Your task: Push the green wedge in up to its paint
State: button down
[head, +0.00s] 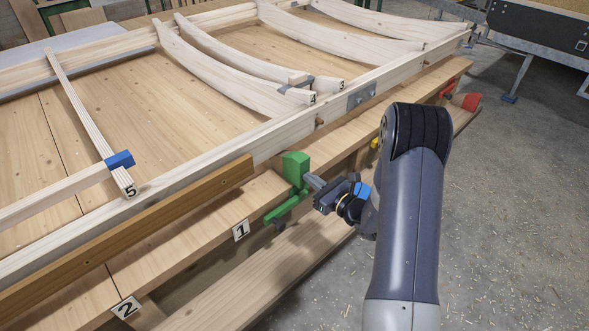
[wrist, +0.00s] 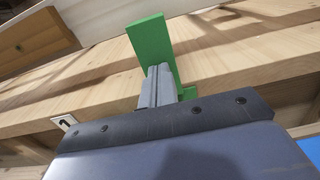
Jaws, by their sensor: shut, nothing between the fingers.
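The green piece (head: 295,166), which I take for the green wedge, stands at the table's front edge near the label 1. It has an upright block and a lower bar running down to the left. In the wrist view the green piece (wrist: 150,42) rises just beyond my fingertips. My gripper (head: 311,182) is shut and empty, its tips at the block's right side. In the wrist view my gripper (wrist: 160,72) covers part of the green piece. I cannot tell whether the tips touch it. No paint line can be made out.
Wooden frame rails and curved ribs (head: 235,85) lie on the table. A brown board (head: 130,235) runs along the front rail, left of the green piece. A blue block (head: 120,160) sits by label 5. A red piece (head: 466,101) is farther right.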

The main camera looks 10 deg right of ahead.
jog(key=shift+x, duration=1.05)
jog(key=shift+s, duration=0.1)
jog(key=s+d+r+p, duration=0.2)
jog(key=s+d+r, duration=0.1)
jog(key=s+r, duration=0.1)
jog(key=shift+r, duration=0.5)
jog(key=shift+f, duration=0.1)
dwell(0.3)
jog(key=w+a+f+b, duration=0.2)
jog(key=w+f, duration=0.1)
jog(key=f, duration=0.1)
jog(key=shift+w+a+f, duration=0.3)
jog(key=shift+f, duration=0.1)
